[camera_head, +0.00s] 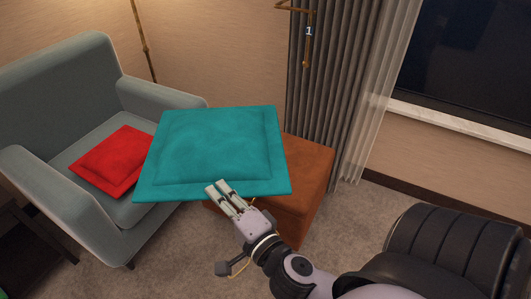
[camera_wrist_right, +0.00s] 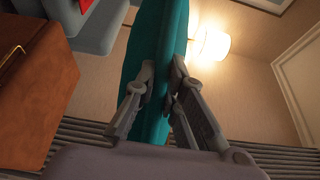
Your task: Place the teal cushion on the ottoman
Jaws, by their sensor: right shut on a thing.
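The teal cushion (camera_head: 215,148) is large and square, held out flat in the head view. My right gripper (camera_head: 218,190) is shut on its near edge. In the right wrist view the cushion (camera_wrist_right: 158,70) stands edge-on between the two fingers of my gripper (camera_wrist_right: 165,88). The ottoman (camera_head: 303,175) is a brown-orange block; the cushion covers much of its top in the head view. The ottoman also shows at the left of the right wrist view (camera_wrist_right: 40,100). I cannot tell whether the cushion touches it. My left gripper is in no view.
A grey armchair (camera_head: 60,90) with a red cushion (camera_head: 113,160) on its seat stands left of the ottoman. A dark curtain (camera_head: 330,90) and a window (camera_head: 470,60) are behind and to the right. Carpet (camera_head: 365,215) is clear right of the ottoman.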

